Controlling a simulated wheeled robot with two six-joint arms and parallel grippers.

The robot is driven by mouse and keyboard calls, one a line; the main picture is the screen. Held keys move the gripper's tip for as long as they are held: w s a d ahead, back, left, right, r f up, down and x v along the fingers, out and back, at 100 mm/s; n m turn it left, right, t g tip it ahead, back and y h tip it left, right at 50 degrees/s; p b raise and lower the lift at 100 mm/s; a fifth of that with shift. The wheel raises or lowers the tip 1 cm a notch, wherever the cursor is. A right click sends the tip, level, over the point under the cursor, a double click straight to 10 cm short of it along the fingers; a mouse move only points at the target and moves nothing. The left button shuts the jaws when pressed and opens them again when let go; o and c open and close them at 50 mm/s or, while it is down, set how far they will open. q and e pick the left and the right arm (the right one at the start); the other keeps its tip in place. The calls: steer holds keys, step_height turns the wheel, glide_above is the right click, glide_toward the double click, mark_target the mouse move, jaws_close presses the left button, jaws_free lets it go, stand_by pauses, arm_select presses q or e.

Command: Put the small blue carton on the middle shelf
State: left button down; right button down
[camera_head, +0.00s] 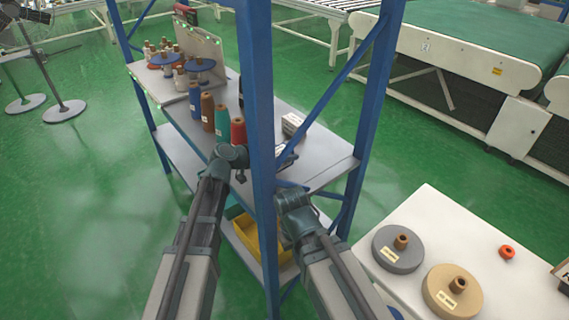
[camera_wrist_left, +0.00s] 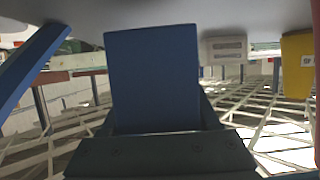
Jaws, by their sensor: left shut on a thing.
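My left gripper (camera_head: 286,156) is partly hidden behind the front blue post, over the near end of the rack's spool-bearing shelf (camera_head: 325,167). It is shut on the small blue carton (camera_wrist_left: 153,80), which fills the middle of the left wrist view. That view looks upside down, with the grey shelf surface (camera_wrist_left: 255,14) along its top. The carton's end overlaps this surface; I cannot tell whether it touches. The carton is not clear in the head view. My right gripper (camera_head: 291,190) is by the post, below the shelf edge; its fingers are hidden.
Blue posts (camera_head: 258,100) and a diagonal brace stand close to both arms. A white box (camera_head: 293,125) and several thread spools (camera_head: 207,111) occupy the shelf. A yellow bin (camera_head: 262,238) is lower down. A white table (camera_head: 430,215) with large reels stands at right.

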arm_select(q)
step_height(320, 180, down, 3)
steer(key=shift+f+b, duration=0.1)
steer(key=shift+b, duration=1.15)
steer(key=c, duration=0.6)
jaws_free()
steer(key=shift+f, duration=0.1)
steer(key=o, duration=0.5)
